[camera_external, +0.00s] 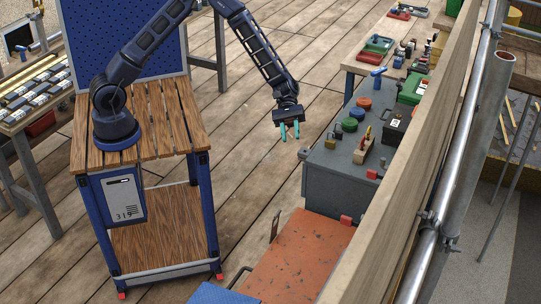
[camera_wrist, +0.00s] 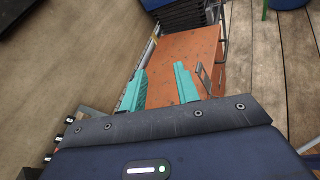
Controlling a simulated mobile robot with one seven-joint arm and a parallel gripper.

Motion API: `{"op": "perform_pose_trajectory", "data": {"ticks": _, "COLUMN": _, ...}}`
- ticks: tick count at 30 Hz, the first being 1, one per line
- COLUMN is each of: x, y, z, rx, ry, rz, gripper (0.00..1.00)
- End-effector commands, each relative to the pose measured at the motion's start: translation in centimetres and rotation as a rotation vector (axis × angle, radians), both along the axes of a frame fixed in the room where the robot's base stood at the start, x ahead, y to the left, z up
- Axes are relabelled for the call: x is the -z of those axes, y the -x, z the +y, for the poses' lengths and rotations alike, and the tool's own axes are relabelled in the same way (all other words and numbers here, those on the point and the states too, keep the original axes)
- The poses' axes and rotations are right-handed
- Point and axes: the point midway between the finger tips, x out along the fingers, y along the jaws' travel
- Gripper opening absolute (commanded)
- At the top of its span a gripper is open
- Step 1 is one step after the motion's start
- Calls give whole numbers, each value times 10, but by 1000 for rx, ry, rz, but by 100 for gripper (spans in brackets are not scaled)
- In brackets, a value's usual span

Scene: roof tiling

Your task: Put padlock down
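My gripper (camera_external: 289,131) hangs in the air left of the grey cabinet (camera_external: 328,182). Its two teal fingers point down and are apart. In the wrist view my gripper (camera_wrist: 159,82) shows the same fingers with a gap and nothing held between them. A small yellowish item shows by a dark box (camera_external: 393,130) on the cabinet top, too small to identify.
The cabinet top also bears a red round item (camera_external: 364,103), a green one (camera_external: 349,124) and a wooden block (camera_external: 363,150). An orange worn surface (camera_external: 290,262) lies in front of the cabinet. A long wooden board (camera_external: 408,150) and metal pipes stand along the right.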

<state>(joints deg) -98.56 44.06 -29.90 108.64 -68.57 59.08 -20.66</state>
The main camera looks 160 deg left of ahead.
Motion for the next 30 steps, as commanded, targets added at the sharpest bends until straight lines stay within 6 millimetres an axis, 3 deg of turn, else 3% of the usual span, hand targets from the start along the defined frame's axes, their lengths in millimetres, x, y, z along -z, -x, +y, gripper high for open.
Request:
{"op": "perform_pose_trajectory", "data": {"ticks": 3, "x": 21, "y": 40, "z": 43, "rx": -132, "ry": 85, "rz": -65, "gripper": 31}}
{"op": "perform_pose_trajectory", "data": {"ticks": 9, "x": 50, "y": 110, "z": 104, "rx": -338, "ry": 211, "rz": -181, "gripper": 31}}
{"op": "perform_pose_trajectory", "data": {"ticks": 15, "x": 70, "y": 161, "z": 139, "rx": -473, "ry": 290, "rz": -267, "gripper": 31}}
{"op": "perform_pose_trajectory", "data": {"ticks": 21, "x": 75, "y": 174, "z": 149, "rx": -512, "ry": 311, "rz": -293, "gripper": 31}}
{"op": "perform_pose_trajectory", "data": {"ticks": 30, "x": 76, "y": 139, "z": 156, "rx": -511, "ry": 312, "rz": -292, "gripper": 31}}
